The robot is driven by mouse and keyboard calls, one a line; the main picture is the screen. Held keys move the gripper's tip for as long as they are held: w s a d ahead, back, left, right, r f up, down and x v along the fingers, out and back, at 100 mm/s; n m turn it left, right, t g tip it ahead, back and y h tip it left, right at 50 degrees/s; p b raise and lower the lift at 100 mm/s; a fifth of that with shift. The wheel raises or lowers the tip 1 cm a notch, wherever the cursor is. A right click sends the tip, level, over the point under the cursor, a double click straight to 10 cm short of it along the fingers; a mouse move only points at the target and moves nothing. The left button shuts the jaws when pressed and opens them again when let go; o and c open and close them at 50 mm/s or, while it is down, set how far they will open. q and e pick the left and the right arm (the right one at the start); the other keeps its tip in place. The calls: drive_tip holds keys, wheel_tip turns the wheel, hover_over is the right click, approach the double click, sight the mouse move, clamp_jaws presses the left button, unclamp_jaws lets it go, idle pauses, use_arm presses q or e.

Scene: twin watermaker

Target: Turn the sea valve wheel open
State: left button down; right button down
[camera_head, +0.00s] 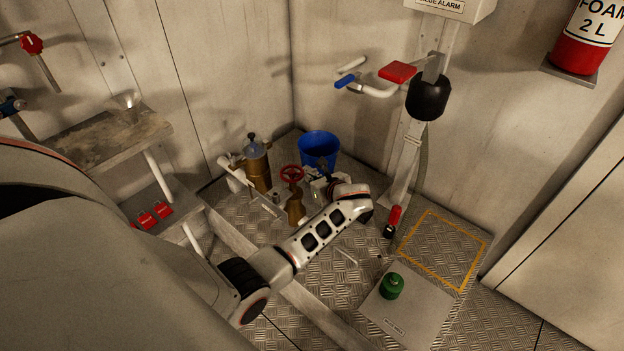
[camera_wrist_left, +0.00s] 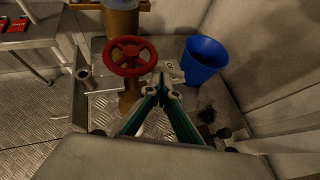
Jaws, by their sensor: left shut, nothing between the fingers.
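The red sea valve wheel (camera_head: 291,173) sits on a brass valve body (camera_head: 295,207) on the raised plate floor near the back corner. In the left wrist view the red wheel (camera_wrist_left: 131,56) is a spoked ring, just left of and beyond my fingertips. My left gripper (camera_head: 316,194) reaches in from the right side of the valve. In the wrist view my left gripper (camera_wrist_left: 161,90) has its green fingers brought together at the tips, with nothing between them. The fingertips look apart from the wheel rim. My right gripper is in neither view.
A blue bucket (camera_head: 319,147) stands behind the wheel, and a brass cylinder (camera_head: 256,166) stands to its left. A green canister (camera_head: 391,286) stands on a grey plate in front. A yellow-outlined floor area (camera_head: 443,250) is clear.

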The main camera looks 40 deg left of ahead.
use_arm(q)
drive_tip(key=shift+w+a+n+g+y+b, duration=0.35)
drive_tip(key=shift+w+a+n+g, duration=0.15)
drive_tip(key=shift+a+n+g, duration=0.3)
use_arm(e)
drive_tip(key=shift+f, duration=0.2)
use_arm(q)
drive_tip(key=shift+d+r, duration=0.1)
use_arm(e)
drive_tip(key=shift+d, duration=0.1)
